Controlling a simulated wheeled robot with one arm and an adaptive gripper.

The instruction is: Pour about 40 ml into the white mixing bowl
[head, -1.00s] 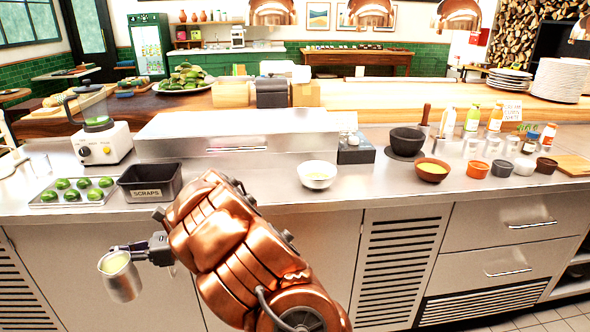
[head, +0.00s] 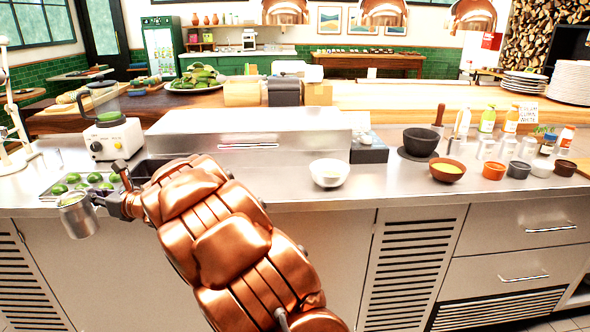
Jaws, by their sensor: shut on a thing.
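The white mixing bowl (head: 329,173) stands upright on the steel counter, right of the middle, with some pale content in it. My gripper (head: 92,201) is at the left, shut on a metal cup (head: 79,218). The cup is nearly upright, in front of the lime tray, and pale yellow-green liquid shows at its mouth. The cup is well to the left of the bowl, apart from it. My arm hides most of the black scraps bin.
A tray of limes (head: 58,190) and a blender (head: 108,130) are at the left. A dark mortar (head: 420,142) and a bowl of yellow content (head: 446,170) stand right of the white bowl. The counter in front of the steel cover (head: 250,128) is mostly clear.

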